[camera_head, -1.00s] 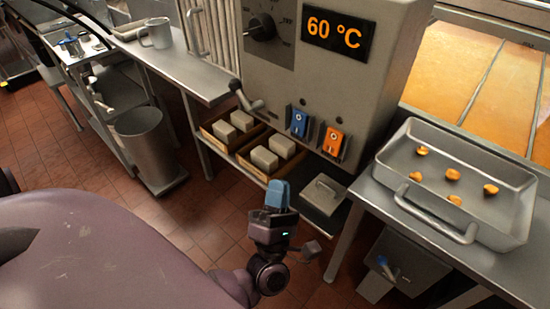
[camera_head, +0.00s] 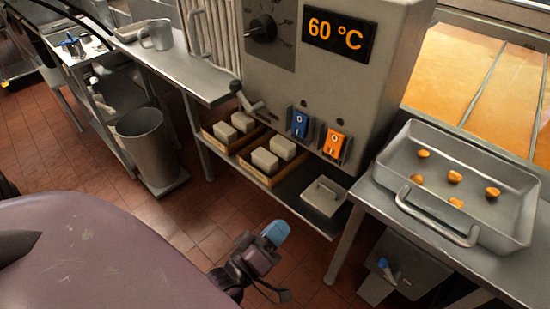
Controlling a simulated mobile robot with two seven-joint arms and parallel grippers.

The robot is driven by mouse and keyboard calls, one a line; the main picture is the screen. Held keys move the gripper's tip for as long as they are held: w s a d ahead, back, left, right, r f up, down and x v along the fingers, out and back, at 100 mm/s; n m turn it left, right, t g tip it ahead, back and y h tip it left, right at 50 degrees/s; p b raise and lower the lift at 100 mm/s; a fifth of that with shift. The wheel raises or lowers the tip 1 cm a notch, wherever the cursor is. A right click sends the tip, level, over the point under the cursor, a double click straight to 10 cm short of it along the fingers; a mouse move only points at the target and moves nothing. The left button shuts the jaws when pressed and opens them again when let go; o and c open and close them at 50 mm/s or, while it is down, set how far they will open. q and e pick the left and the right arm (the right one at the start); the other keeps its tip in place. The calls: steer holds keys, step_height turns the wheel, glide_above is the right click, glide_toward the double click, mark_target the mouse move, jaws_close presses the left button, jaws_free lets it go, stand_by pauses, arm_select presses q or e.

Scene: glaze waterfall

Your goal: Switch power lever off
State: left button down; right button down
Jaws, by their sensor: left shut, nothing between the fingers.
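The control unit (camera_head: 365,80) stands at the upper centre with a "60 °C" display. Its front carries a blue switch (camera_head: 300,123), an orange switch (camera_head: 334,145) and a grey lever (camera_head: 246,98) at its lower left. A small blue handle (camera_head: 386,268) also shows on a grey box low at the right. I cannot tell which one is the power lever. My left gripper (camera_head: 275,233), with blue fingertips, is shut and empty. In the picture it is below the unit and the shelf, appearing apart from all the switches. My right gripper is not in view.
A metal tray (camera_head: 520,235) with several orange pieces stands on the right counter (camera_head: 440,250). Trays of pale blocks (camera_head: 264,160) and a grey lidded box (camera_head: 323,197) sit on the shelf under the unit. A metal bin (camera_head: 150,150) stands at the left. Tiled floor is open around my gripper.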

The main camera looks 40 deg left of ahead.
arm_select(q)
steer(key=shift+s+a+f+m+g, duration=0.1)
steer(key=shift+s+f+m+g, duration=0.3)
steer(key=shift+f+m+g, duration=0.35)
